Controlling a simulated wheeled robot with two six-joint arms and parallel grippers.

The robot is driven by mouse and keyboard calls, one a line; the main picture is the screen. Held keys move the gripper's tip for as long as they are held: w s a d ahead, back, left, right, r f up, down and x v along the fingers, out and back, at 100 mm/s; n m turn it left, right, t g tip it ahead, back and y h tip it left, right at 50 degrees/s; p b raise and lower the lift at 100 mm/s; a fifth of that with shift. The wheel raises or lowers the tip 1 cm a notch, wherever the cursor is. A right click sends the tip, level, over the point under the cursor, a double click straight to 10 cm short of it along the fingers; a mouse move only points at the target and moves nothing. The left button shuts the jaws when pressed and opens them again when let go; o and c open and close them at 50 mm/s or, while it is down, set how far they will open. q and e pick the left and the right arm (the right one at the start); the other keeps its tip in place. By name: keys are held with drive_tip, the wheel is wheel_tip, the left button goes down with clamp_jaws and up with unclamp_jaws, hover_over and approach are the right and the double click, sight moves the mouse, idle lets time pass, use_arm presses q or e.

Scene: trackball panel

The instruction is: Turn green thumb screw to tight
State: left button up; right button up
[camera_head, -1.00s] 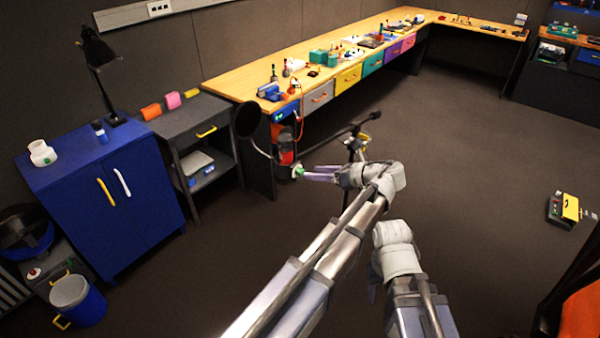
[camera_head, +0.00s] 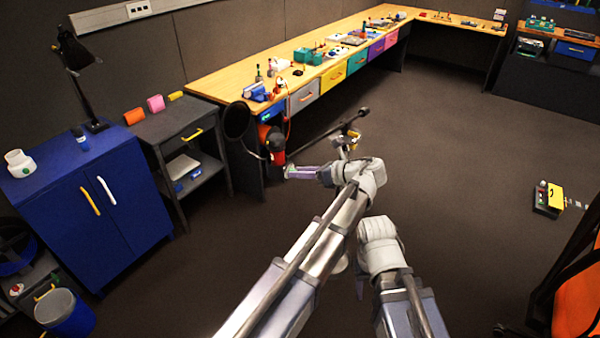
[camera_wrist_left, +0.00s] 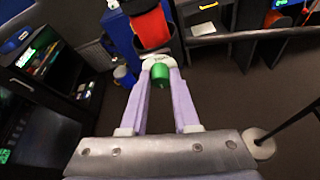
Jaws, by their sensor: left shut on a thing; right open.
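The green thumb screw (camera_wrist_left: 160,76) shows in the left wrist view as a short green cylinder between my left fingertips, with a pale rounded part just beyond it. My left gripper (camera_wrist_left: 160,72) is shut on it with its two lavender fingers. In the head view my left gripper (camera_head: 290,172) points left, and the screw is mostly hidden at its tips. I cannot tell how far the screw is turned. My right arm is low in the head view. Only a sliver of what looks like my right gripper (camera_head: 360,286) shows beside it, apart from the screw.
A red object (camera_head: 275,146) and a dark round shade (camera_head: 238,120) stand just beyond my left gripper. A long workbench (camera_head: 230,84) runs along the wall. A blue cabinet (camera_head: 130,225) and a grey side table (camera_head: 165,130) stand at left. Floor at right is largely open.

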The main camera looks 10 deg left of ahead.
use_arm(q)
clamp_jaws()
drive_tip(key=shift+s, duration=0.1)
drive_tip(key=shift+s+a+f+n+t+y+b, duration=0.15)
drive_tip(key=shift+f+n+t+y+b, duration=0.35)
drive_tip(key=shift+n+t+b, duration=2)
drive_tip(key=shift+s+d+f+n+t+y+b, duration=0.15)
drive_tip(key=shift+n+t+y+b, duration=0.5)
drive_tip(key=shift+n+b, duration=3.85)
drive_tip(key=shift+s+a+f+n+t+y+b, duration=0.15)
drive_tip(key=shift+f+n+t+y+b, duration=0.6)
drive_tip(key=shift+n, duration=5.05)
drive_tip(key=shift+r+t+b, duration=0.4)
drive_tip(key=shift+b, duration=0.05)
